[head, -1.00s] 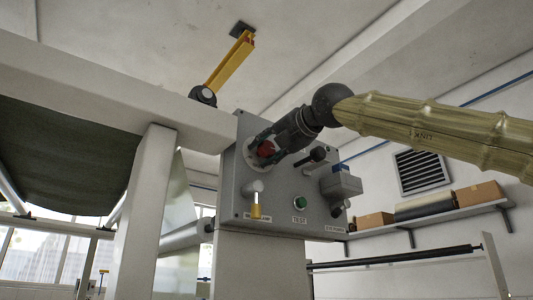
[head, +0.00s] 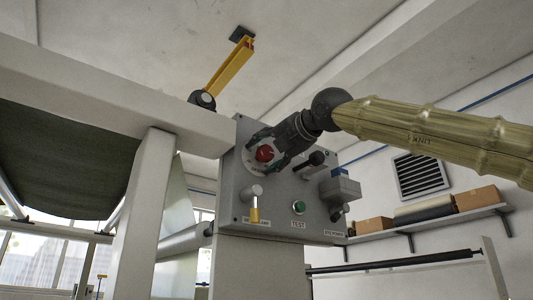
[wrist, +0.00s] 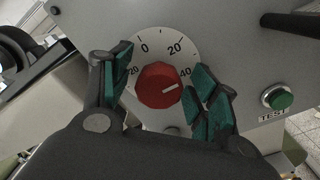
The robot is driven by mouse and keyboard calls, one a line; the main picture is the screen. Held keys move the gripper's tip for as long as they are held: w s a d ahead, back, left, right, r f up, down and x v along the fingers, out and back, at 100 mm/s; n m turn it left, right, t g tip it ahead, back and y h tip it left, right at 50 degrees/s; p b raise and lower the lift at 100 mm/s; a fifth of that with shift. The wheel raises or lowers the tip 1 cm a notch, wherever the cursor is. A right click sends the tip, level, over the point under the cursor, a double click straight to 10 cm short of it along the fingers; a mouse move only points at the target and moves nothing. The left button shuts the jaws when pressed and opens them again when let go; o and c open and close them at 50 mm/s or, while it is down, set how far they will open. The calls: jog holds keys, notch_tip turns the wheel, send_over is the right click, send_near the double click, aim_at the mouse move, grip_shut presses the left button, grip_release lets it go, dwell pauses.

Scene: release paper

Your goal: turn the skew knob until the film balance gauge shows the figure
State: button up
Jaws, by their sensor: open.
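The red skew knob (wrist: 158,86) sits at the centre of a white dial (wrist: 190,47) with marks 0, 20 and 40; its white pointer line points right, close to 40. It also shows in the head view (head: 265,153), on the grey control panel (head: 235,205). My gripper (wrist: 162,80) is open, its green-padded fingers on either side of the knob, with small gaps showing. In the head view my gripper (head: 271,149) reaches the panel from the upper right. I cannot make out a film balance gauge reading in either view.
A green button (wrist: 278,97) marked TEST is right of the dial. A black-knobbed lever (head: 316,159) and a grey box (head: 341,187) stick out on the right. A white post (head: 147,200) stands left of the panel.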

jog(key=v, duration=1.2)
jog(key=shift+f, duration=0.1)
dwell(0.4)
